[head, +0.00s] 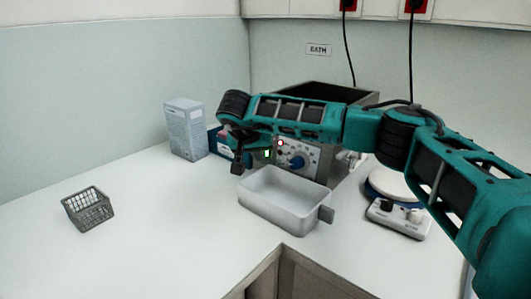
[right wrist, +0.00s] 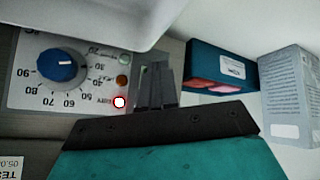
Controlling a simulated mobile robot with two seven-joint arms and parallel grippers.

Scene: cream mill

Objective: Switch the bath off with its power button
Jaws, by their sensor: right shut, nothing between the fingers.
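The bath (head: 297,160) is a grey box with an open dark top against the back wall, under a "BATH" sign. Its front panel has a blue dial (head: 297,162), a lit red lamp (head: 280,143) and a lit green spot (head: 267,153), which looks like the power button. My right gripper (head: 237,165) is shut and empty, at the panel's left side. Its fingers (right wrist: 157,85) are beside the panel's edge; I cannot tell whether they touch it.
A white tray (head: 265,212) stands before the bath. A blue-grey carton (head: 186,130) and a teal box (right wrist: 222,68) stand left of it. A wire basket (head: 88,208) is at the left, a scale (head: 398,219) at the right.

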